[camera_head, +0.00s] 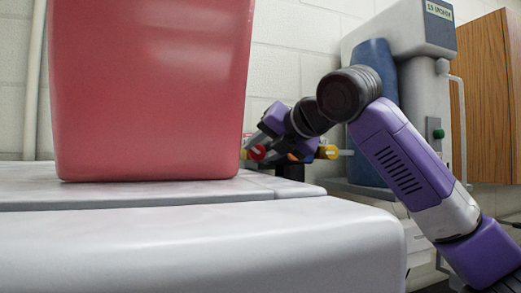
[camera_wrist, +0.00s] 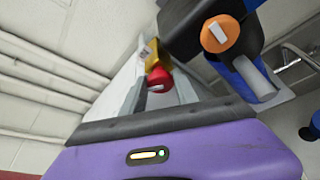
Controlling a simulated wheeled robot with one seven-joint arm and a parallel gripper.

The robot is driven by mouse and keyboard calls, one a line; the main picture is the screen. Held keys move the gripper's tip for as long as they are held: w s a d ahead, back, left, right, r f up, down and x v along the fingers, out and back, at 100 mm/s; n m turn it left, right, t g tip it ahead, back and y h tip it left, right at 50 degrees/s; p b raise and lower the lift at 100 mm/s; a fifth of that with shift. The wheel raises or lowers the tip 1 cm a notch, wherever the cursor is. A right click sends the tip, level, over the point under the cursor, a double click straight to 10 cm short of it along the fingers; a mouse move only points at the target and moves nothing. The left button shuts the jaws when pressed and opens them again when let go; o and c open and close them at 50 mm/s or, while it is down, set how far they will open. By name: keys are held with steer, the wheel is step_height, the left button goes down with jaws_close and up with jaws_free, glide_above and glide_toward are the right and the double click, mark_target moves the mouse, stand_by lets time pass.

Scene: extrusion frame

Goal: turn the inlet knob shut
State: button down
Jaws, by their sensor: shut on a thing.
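A round red knob (camera_wrist: 158,84) with a pale mark on its face sits between the two fingers of my gripper (camera_wrist: 160,92) in the wrist view. The fingers are closed on its sides. A yellow fitting (camera_wrist: 155,56) is right behind the red knob. An orange knob (camera_wrist: 219,34) on a dark body is to the right, apart from the fingers. In the head view the red knob (camera_head: 257,152) is small, beside the red bin's edge, with my gripper (camera_head: 258,143) at it. No label tells which knob is the inlet.
A large red bin (camera_head: 150,90) stands on the pale worktop (camera_head: 200,220) and fills the left of the head view. A yellow part (camera_head: 327,152) shows beside my arm. A blue cylinder (camera_head: 375,60), a grey dispenser (camera_head: 425,100) and a wooden cabinet (camera_head: 488,95) are at the right.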

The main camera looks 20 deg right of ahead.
steer(key=m+y, duration=0.1)
steer(key=m+t+b, duration=0.1)
steer(key=m, duration=0.1)
steer(key=m+y, duration=0.1)
steer(key=shift+d+f+m+y+b, duration=0.2)
steer(key=shift+f+m+y+b, duration=0.1)
steer(key=shift+f+m+b, duration=0.1)
steer(key=m+t+b, duration=0.1)
steer(key=m, duration=0.2)
steer(key=shift+m+t+y+b, duration=0.3)
steer(key=shift+y+b, duration=0.05)
steer(key=shift+y, duration=0.05)
steer(key=shift+d+m, duration=0.1)
steer(key=shift+m, duration=0.2)
steer(key=c, duration=1)
jaws_free()
steer(key=shift+o, duration=0.2)
steer(key=b+v, duration=0.3)
steer(key=v, duration=0.4)
steer(key=shift+s+d, duration=0.15)
steer(key=shift+s, duration=0.2)
